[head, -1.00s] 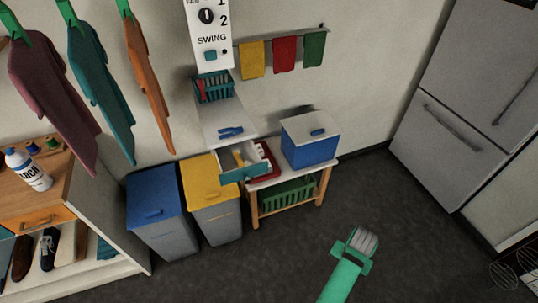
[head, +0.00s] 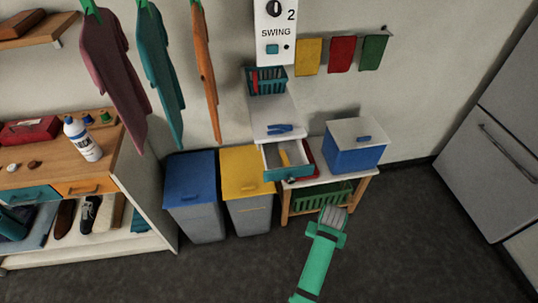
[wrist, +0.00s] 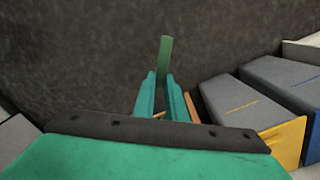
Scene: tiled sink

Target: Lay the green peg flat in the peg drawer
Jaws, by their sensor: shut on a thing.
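The green peg (wrist: 166,58) shows in the wrist view, sticking out beyond my fingertips. My gripper (wrist: 162,82) is shut on it, over the dark floor. In the head view my arm reaches up from the bottom, its end below and right of the drawer; the fingers and peg are hidden there. The peg drawer (head: 291,172) has a teal front and stands pulled open under a white counter. A yellow peg (head: 284,158) lies inside it. My gripper is apart from the drawer.
A blue peg (head: 280,130) lies on the white counter (head: 272,110). A blue box with a white lid (head: 355,148) and a red tray (head: 312,172) stand on a wooden stand right of the drawer. Blue (head: 190,180) and yellow bins (head: 248,175) stand left. Floor in front is clear.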

